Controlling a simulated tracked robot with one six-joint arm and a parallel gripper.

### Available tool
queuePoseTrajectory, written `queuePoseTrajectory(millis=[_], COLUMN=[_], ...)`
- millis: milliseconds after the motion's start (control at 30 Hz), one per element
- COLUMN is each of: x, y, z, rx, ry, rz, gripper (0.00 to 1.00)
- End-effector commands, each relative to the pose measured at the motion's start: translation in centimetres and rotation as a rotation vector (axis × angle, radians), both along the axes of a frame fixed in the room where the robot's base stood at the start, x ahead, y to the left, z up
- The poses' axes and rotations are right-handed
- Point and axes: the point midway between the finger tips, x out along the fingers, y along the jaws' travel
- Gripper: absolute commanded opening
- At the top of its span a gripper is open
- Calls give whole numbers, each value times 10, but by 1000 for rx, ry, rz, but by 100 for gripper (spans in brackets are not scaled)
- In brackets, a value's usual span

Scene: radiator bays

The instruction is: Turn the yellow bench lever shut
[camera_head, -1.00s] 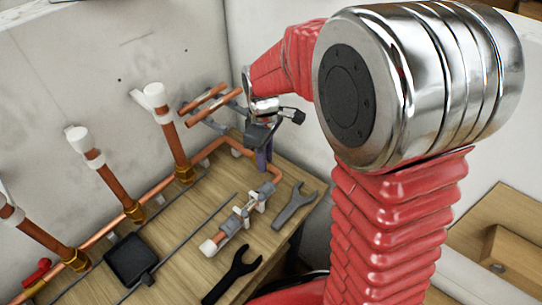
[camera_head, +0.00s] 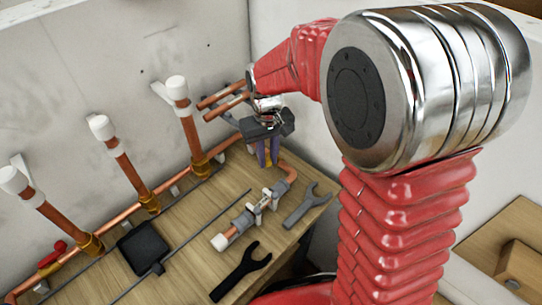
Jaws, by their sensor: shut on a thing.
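My gripper (camera_head: 268,154) is at the far end of the wooden bench (camera_head: 205,215), pointing down over the copper pipe. Its two purple-grey fingers are close together on a small thing at the pipe. A small yellowish patch shows low between the fingers, consistent with the yellow bench lever. Most of the lever is hidden by the fingers, so its angle cannot be told.
Upright copper pipes with white caps (camera_head: 176,87) stand along the wall. A red-handled valve (camera_head: 52,253) is at the left. A grey-white pipe fitting (camera_head: 250,215), two wrenches (camera_head: 240,273) (camera_head: 306,204) and a black square-headed tool (camera_head: 143,248) lie on the bench.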

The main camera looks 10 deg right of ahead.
Motion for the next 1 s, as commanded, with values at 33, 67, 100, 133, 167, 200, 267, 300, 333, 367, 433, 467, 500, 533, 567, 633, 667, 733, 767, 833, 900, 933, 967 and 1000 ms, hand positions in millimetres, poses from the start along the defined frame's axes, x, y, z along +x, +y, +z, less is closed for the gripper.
queuePoseTrajectory(millis=[33,67,100,133,167,200,267,300,333,367,433,467,500,533,567,633,667,733,767,833,900,933,967,1000], x=[2,2,2,2,2,2,2,2,2,2,2,2,1,1,1,1,1,1,1,1,1,1,1,1], y=[-1,-1,-1,-1,-1,-1,-1,-1,-1,-2,-2,-2,-2,-2,-1,-1,-1,-1,-1,-1,-1,-1,-1,0], z=[-1,-1,-1,-1,-1,-1,-1,-1,-1,-1,-1,-1,-1,-1,-1,-1,-1,-1,-1,0,1,2,3,5], rx=[-2,-2,-2,-2,-2,-2,-2,-3,-3,-3,-3,-3,-2,-2,-3,-3,-2,-2,-2,-2,-2,-2,-1,-1], ry=[-5,-5,-5,-5,-5,-5,-5,-5,-5,-5,-4,-4,-3,-3,-2,-2,-1,-1,-1,-1,-1,-1,-2,-2], rz=[-2,-3,-3,-3,-3,-3,-2,-2,-2,-2,-2,-2,-2,-2,-2,-2,-2,-2,-2,-2,-2,-2,-2,-2], gripper=[0,0,0,0,0,0,0,0,0,20,25,27,29,32,34,38,38,38,38,38,38,38,38,38])
